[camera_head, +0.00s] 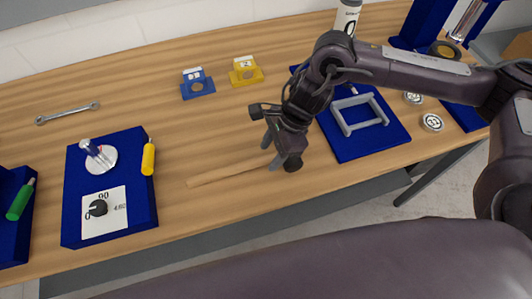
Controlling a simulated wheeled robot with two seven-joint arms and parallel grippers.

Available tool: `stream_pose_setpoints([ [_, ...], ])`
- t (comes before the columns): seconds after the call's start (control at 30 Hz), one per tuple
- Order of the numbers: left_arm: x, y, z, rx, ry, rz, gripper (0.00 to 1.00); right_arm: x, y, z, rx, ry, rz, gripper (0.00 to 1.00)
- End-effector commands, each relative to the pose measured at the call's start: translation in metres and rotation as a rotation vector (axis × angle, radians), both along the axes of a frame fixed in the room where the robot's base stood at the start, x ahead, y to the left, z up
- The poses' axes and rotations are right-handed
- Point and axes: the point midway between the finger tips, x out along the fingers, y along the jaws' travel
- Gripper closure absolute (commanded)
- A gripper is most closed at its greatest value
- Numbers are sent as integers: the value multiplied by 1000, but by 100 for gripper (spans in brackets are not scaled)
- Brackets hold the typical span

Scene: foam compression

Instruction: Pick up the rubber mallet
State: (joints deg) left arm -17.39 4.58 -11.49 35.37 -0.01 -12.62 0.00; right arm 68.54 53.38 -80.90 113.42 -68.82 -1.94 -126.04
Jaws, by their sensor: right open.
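A light wooden handle (228,172), which looks like the rubber mallet's, lies flat on the wooden table near the front edge. It points left, and its right end runs under my right gripper. The mallet's head cannot be made out; the gripper and wrist cover that area. My right gripper (271,153) is open, with its two grey fingertips above the handle's right part. I cannot tell whether they touch the handle. My left gripper is not in view.
A blue box (73,215) with a dial and a yellow-handled tool stands left of the handle. Blue (198,88) and yellow (245,71) brackets and a wrench (67,113) lie behind. A blue mat (350,148) with a grey frame (360,113) is right of the gripper.

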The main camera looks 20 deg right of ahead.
Motion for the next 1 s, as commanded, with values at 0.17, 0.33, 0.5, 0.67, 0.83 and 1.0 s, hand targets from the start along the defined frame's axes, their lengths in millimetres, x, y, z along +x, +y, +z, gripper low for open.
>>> stream_pose_setpoints([
  [0.17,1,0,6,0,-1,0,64,0,7,-15,0,-1,0,53],
  [0.33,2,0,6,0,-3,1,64,0,8,-17,1,-2,-1,53],
  [0.5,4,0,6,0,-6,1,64,0,8,-17,1,-2,-1,67],
  [0.67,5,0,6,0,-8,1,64,0,7,-17,1,-2,-1,88],
  [0.83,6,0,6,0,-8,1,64,0,7,-17,1,-2,-1,100],
  [1.0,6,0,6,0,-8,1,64,1,8,-16,3,-4,-1,100],
])
